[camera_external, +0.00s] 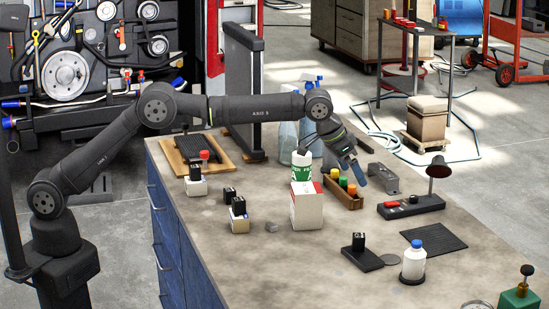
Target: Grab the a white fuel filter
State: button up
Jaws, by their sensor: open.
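A white cylinder with a green printed band (302,166) appears right above a white box with red marks (307,207); I cannot tell whether it stands on the box or behind it. It may be the fuel filter, but its print is too small to read surely. A white bottle with a blue cap (413,262) stands upright at the right front of the bench. My gripper (356,178) is open and points down to the right, over the back of the small wooden tray, right of the cylinder. No filter shows between its fingers.
The wooden tray (343,196) holds small coloured-top bottles. Clear spray bottles (287,143) stand behind the cylinder. A black device with a lamp (412,206), a dark mat (434,240) and a black block on a plate (360,252) are at right. The bench's front left (225,270) is clear.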

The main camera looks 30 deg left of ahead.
jog(key=c, duration=0.5)
jog(key=shift+o, duration=0.2)
jog(key=m+g, duration=0.2)
jog(key=m, duration=0.2)
send_near(301, 158)
jog(key=w+a+r, duration=0.2)
jog(key=a+r, duration=0.2)
jog(key=r, duration=0.1)
jog(key=shift+t, duration=0.3)
jog(key=x, duration=1.1)
jog(key=shift+s+d+f, duration=0.1)
jog(key=shift+s+f, duration=0.05)
jog(key=shift+s+d+x, duration=0.1)
jog(key=shift+s+x, duration=0.05)
jog(key=shift+x, duration=0.75)
jog(key=shift+s+d+x, duration=0.1)
jog(key=shift+s+x, duration=0.05)
jog(key=shift+x, duration=0.75)
jog(key=shift+s+d+x, duration=0.1)
jog(key=shift+s+x, duration=0.05)
jog(key=shift+x, duration=0.75)
